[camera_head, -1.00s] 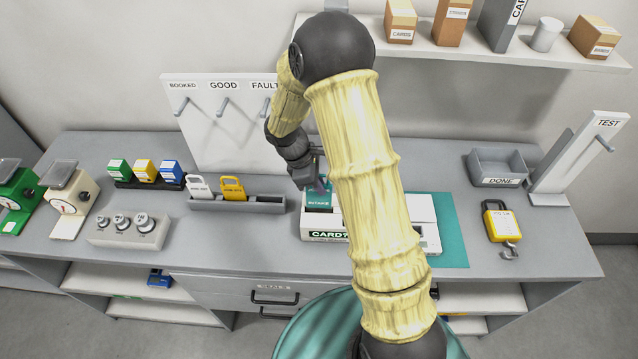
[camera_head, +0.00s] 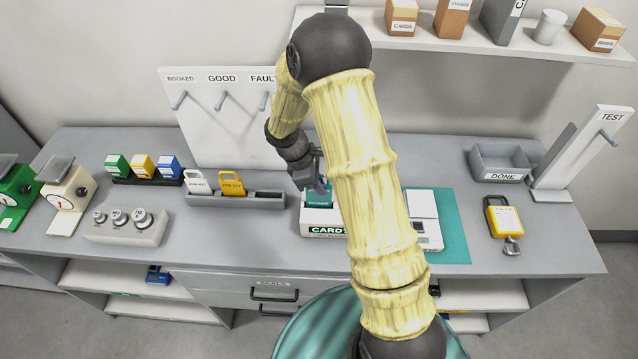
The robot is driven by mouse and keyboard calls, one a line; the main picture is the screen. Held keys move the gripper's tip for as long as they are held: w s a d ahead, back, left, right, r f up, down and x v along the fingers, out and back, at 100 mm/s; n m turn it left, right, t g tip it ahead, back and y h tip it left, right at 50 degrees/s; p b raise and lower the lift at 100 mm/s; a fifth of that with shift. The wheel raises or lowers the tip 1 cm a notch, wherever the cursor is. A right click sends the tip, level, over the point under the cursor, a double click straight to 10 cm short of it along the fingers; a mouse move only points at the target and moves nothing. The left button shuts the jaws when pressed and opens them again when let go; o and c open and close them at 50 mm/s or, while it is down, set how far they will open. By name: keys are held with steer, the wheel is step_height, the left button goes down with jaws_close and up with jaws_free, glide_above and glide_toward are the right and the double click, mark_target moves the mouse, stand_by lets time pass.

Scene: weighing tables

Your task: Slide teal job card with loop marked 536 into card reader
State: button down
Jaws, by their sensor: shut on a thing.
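The teal job card (camera_head: 318,201) stands in the white card reader (camera_head: 317,224) on the bench, its lower part hidden by the reader's front. The print on the card is too small to read. My gripper (camera_head: 319,187) is shut on the top of the card, where the loop is; its fingers are mostly hidden.
A card rack (camera_head: 235,201) with a white and a yellow card stands to the left. A hook board (camera_head: 215,120) stands behind. A yellow padlock (camera_head: 502,216) and the DONE tray (camera_head: 498,162) are to the right. A shelf (camera_head: 480,40) runs above.

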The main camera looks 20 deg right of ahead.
steer(key=shift+f+b, duration=0.95)
steer(key=shift+f, duration=0.55)
steer(key=c, duration=1.5)
jaws_free()
steer(key=b+v, duration=0.3)
steer(key=v, duration=1.4)
steer(key=shift+r, duration=0.25)
